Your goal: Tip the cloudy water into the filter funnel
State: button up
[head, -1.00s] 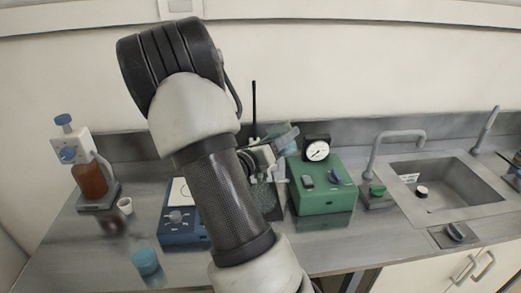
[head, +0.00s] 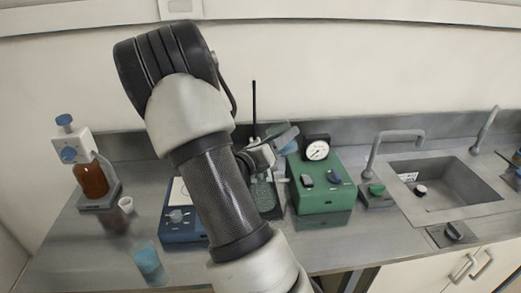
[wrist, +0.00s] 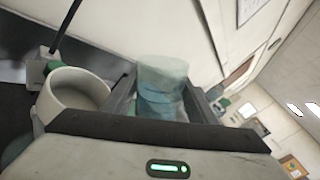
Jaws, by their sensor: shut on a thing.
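My gripper (wrist: 160,108) is shut on a translucent beaker (wrist: 162,85) with blue-grey cloudy water in it. In the wrist view the beaker leans relative to the black stand rod (wrist: 66,28). The white filter funnel (wrist: 72,92) is just left of the gripper, its wide mouth showing; I see no liquid stream between beaker and funnel. In the head view the beaker (head: 281,138) is raised beside the rod (head: 254,112), and the gripper (head: 264,156) and arm hide much of that area. I cannot make out the funnel there.
A green box with a dial gauge (head: 318,188) stands right of the gripper, then the sink (head: 445,190) and tap. A blue device (head: 180,222) is partly behind my arm.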

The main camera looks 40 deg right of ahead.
jog(key=shift+n+p, duration=1.2)
jog(key=shift+p, duration=0.4)
dwell(0.7)
jog(key=shift+w+f, duration=0.1)
jog(key=shift+f, duration=0.05)
dwell(0.5)
jog(key=shift+n, duration=0.4)
jog(key=shift+f+n, duration=0.1)
jog(key=shift+n, duration=0.3)
jog(key=shift+w+f+n, duration=0.1)
jog(key=shift+w+n, duration=0.05)
jog(key=shift+n, duration=0.35)
jog(key=shift+f+n, duration=0.1)
jog(key=shift+n, duration=0.2)
dwell(0.4)
jog(key=shift+w+a, duration=0.1)
